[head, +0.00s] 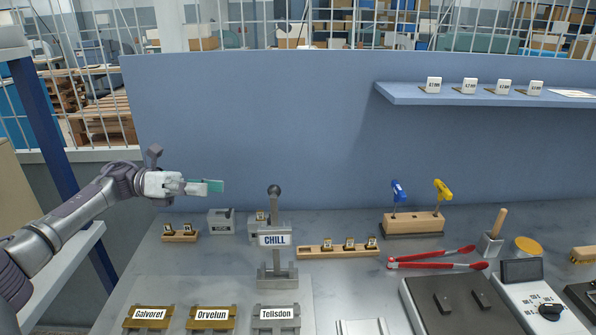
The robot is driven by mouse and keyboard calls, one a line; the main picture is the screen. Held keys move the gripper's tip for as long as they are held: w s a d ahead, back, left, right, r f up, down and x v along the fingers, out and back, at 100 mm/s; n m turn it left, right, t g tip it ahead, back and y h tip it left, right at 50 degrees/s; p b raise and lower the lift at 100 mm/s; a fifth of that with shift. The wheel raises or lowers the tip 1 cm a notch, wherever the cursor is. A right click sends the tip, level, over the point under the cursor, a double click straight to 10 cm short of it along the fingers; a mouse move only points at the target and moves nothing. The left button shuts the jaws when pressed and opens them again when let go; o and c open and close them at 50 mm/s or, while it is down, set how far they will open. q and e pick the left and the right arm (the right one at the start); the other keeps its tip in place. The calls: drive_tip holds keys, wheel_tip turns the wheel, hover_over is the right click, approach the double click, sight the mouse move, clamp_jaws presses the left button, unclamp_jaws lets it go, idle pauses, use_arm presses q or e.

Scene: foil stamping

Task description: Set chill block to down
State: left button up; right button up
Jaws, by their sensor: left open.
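The chill block (274,268) is a grey metal stand with a white CHILL sign (274,239) on its front, on the grey worktable. A dark upright lever with a round knob (274,190) rises above the sign. My left gripper (212,186) is open, with pale and teal fingers pointing right. It is to the left of the knob, at about its height in the picture, with a gap between them. It touches nothing that I can see. My right gripper is out of view.
Plates labelled Galvoret (149,315), Orvelun (212,315) and Telisdon (277,315) lie in front. Small wooden racks (325,252) and a grey box (221,222) stand near the chill block. Red tongs (440,264) lie to the right. A blue panel (250,120) closes off the back.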

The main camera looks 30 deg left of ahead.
use_arm(q)
drive_tip(key=p, duration=0.2)
approach(269, 192)
drive_tip(key=d, duration=0.2)
drive_tip(key=p+x, duration=0.1)
drive_tip(key=x, duration=0.2)
drive_tip(key=w+p+x, duration=0.1)
drive_tip(key=p+x, duration=0.1)
drive_tip(key=x, duration=0.2)
drive_tip(key=shift+d+r, duration=0.15)
drive_tip(key=shift+w+d, duration=0.2)
drive_tip(key=shift+d, duration=0.35)
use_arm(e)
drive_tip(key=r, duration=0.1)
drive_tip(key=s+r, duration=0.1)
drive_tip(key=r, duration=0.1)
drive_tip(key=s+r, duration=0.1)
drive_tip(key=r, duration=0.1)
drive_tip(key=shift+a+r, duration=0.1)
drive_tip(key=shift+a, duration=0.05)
use_arm(q)
drive_tip(key=shift+s, duration=0.1)
drive_tip(key=c, duration=1)
clamp_jaws()
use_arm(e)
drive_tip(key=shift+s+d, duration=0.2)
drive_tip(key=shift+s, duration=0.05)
